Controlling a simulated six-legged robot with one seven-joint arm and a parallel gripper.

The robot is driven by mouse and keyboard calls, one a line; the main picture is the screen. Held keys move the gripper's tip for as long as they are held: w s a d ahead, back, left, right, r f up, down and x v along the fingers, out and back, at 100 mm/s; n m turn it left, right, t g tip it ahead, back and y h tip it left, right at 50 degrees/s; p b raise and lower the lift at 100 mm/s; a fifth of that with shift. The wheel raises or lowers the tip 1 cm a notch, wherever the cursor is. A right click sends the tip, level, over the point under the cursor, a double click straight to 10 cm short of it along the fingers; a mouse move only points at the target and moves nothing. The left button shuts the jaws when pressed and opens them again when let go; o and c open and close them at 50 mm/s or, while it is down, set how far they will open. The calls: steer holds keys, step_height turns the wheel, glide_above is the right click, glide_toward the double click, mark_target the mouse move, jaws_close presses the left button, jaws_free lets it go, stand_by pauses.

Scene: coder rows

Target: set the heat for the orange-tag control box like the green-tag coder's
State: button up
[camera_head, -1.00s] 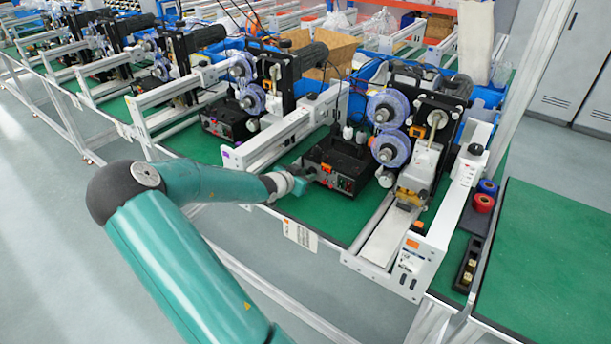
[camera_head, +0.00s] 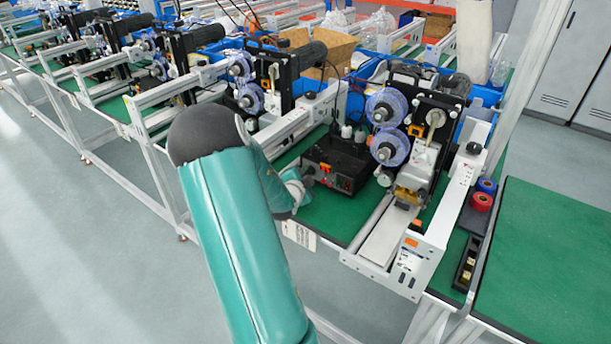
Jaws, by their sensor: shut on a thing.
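The black control box (camera_head: 343,163) stands on the green bench top between white rails, with a small orange tag (camera_head: 326,168) on its front. A coder (camera_head: 420,135) with two blue-purple reels stands to its right, an orange tag (camera_head: 411,242) on its white front rail. My gripper (camera_head: 306,180) is small in view at the left of the box's front, shut on what looks like a knob there. The jaws and the knob are mostly hidden by my wrist. The knob's setting is too small to read. I cannot make out a green tag on any coder.
Another coder (camera_head: 262,80) and more in a row stand to the left and behind, parted by white rails. Red and blue rolls (camera_head: 483,198) lie at the right. A bare green table (camera_head: 550,260) fills the right front. Grey floor is clear at left.

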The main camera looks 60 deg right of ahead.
steer(key=shift+s+f+m+t+h, duration=0.1)
steer(key=shift+m+t+h, duration=0.4)
steer(key=shift+m, duration=0.7)
steer(key=o, duration=0.7)
steer(key=v, duration=1.3)
steer(key=shift+a, duration=0.4)
steer(key=shift+s, duration=0.1)
